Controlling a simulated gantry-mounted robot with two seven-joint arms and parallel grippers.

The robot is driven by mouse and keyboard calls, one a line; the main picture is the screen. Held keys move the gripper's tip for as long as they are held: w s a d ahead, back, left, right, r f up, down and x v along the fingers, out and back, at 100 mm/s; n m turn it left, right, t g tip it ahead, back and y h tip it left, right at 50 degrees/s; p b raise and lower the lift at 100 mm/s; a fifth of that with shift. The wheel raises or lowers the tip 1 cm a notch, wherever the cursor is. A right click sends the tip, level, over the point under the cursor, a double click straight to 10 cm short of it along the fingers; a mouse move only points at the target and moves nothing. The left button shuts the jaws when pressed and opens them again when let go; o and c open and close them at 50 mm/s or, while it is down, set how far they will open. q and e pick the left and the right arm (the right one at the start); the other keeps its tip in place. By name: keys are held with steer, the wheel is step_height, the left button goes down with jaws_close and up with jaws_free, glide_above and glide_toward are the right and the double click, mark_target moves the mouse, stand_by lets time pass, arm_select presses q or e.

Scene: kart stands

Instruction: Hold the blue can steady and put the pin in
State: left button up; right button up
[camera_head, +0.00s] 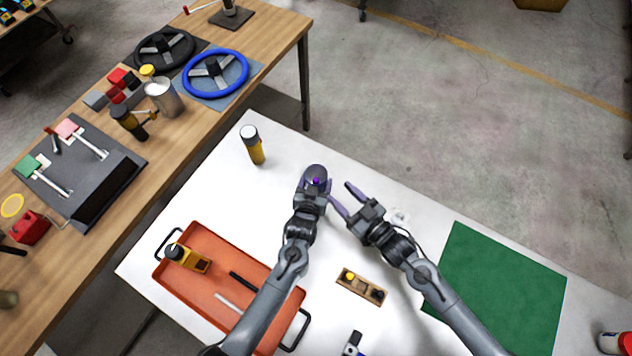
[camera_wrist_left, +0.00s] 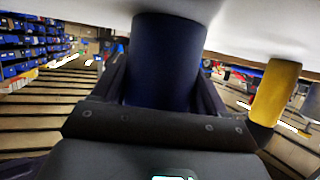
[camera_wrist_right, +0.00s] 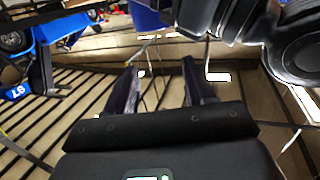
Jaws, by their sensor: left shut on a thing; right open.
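The blue can (camera_head: 317,172) stands on the white table, dark blue to purple with a small bright purple spot on it. My left gripper (camera_head: 313,187) is shut around it; in the left wrist view the can (camera_wrist_left: 170,62) fills the space between the fingers. My right gripper (camera_head: 346,197) is open and empty, just right of the can. The right wrist view shows its two fingers (camera_wrist_right: 160,85) apart with nothing between them. I cannot clearly make out the pin. A wooden holder (camera_head: 350,290) on the table carries a yellow piece and a dark piece.
A yellow can with a white top (camera_head: 252,145) stands behind and left. An orange tray (camera_head: 222,270) with a yellow tool lies at front left. A green mat (camera_head: 500,285) covers the right side. A small pale object (camera_head: 400,216) lies right of my right gripper.

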steer(key=shift+v, duration=1.4)
arm_select(q)
steer(key=o, duration=1.1)
steer(key=shift+s, duration=0.1)
